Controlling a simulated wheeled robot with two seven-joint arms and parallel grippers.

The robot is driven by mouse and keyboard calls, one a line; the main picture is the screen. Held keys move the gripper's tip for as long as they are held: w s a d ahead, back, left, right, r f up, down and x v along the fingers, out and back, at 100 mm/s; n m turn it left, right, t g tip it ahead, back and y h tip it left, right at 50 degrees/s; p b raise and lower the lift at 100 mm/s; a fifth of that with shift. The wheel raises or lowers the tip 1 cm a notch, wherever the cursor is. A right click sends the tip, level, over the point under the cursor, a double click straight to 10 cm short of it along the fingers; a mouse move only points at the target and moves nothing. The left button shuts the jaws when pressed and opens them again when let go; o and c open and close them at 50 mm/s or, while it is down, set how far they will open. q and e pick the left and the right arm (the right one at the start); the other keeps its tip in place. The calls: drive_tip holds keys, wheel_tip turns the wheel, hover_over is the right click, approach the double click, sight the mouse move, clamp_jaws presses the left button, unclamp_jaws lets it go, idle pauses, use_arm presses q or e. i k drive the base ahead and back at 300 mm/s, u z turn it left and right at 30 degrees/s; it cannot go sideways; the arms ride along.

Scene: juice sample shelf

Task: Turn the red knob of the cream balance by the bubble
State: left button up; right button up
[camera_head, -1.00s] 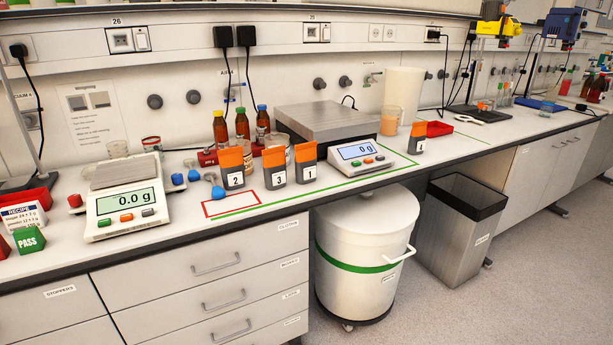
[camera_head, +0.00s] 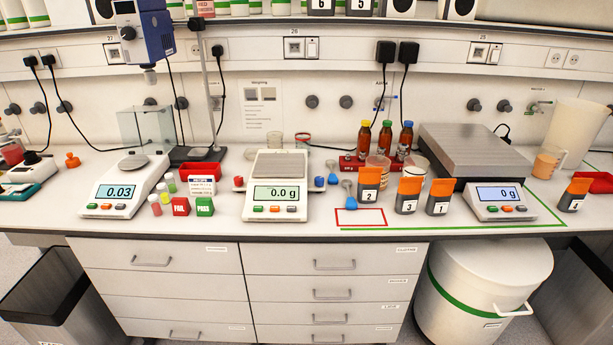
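The cream balance (camera_head: 250,213) stands at the middle of the bench with its metal pan (camera_head: 281,164) at the back. Its display (camera_head: 276,194) reads 0.0 g. A red knob (camera_head: 238,182) sits at its left side and a blue knob (camera_head: 319,182) at its right side. The bubble is too small to make out. Neither of my grippers shows in this view.
Left of the balance are PASS (camera_head: 205,206) and FAIL (camera_head: 180,206) blocks, a red tray (camera_head: 204,170) and another balance (camera_head: 124,192). The bench front edge is clear.

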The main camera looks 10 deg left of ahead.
sight(239, 180)
drive_tip(key=z, duration=0.9)
drive_tip(key=k, duration=0.6)
drive_tip(key=u, duration=1.2)
drive_tip(key=i, duration=0.5)
drive_tip(key=z, duration=0.05)
